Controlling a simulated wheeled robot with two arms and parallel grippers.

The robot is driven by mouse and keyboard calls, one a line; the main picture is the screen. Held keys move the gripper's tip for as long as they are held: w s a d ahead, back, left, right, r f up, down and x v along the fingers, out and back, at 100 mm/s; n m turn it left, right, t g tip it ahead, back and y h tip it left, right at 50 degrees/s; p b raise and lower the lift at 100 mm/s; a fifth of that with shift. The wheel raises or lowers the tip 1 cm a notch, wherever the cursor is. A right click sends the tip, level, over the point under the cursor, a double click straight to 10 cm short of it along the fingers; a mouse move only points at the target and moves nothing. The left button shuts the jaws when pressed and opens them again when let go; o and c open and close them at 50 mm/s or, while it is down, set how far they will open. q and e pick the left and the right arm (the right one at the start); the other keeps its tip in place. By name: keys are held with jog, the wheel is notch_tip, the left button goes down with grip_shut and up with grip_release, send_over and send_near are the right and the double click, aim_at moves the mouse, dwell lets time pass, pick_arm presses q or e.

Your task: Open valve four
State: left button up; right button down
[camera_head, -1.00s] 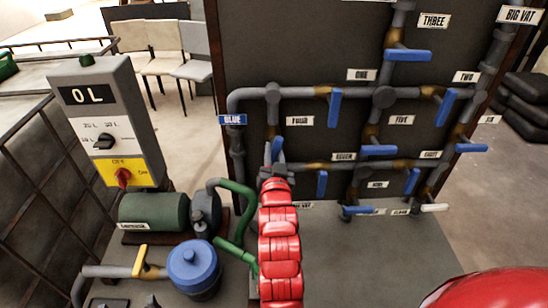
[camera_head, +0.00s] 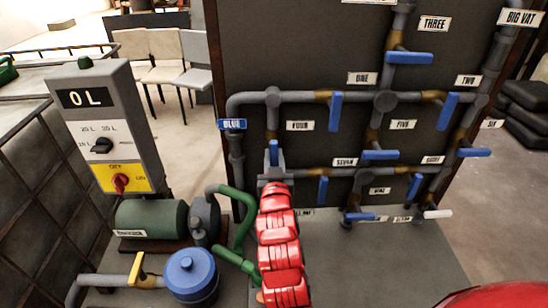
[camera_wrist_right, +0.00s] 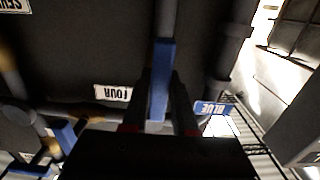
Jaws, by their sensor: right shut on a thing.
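Valve four's blue handle (camera_head: 273,152) is on the vertical pipe left of the FOUR label (camera_head: 300,125) on the dark panel. It stands about upright, in line with its pipe. My right gripper (camera_head: 272,172), at the end of the red arm, is shut on this handle from below in the head view. In the right wrist view, which is upside down, the blue handle (camera_wrist_right: 160,82) lies between the dark fingers of my right gripper (camera_wrist_right: 160,100). The valve body is largely hidden behind the gripper. My left gripper is not in view.
Other blue valve handles sit on the pipes to the right, one (camera_head: 335,111) near label ONE and one (camera_head: 323,190) below SEVEN. A green pump (camera_head: 150,217), a blue canister (camera_head: 192,274) and a grey control box (camera_head: 105,125) reading 0 L stand left.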

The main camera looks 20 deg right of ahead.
jog(key=shift+f, duration=0.15)
jog(key=c, duration=0.7)
grip_release()
jog(key=shift+s+a, duration=0.15)
jog(key=shift+s, duration=0.05)
jog(key=shift+b+v, duration=0.65)
jog(key=shift+v, duration=0.6)
jog(key=p+v, duration=1.3)
jog(key=v, duration=0.1)
jog(key=shift+s+p, duration=0.25)
jog(key=shift+p, duration=0.1)
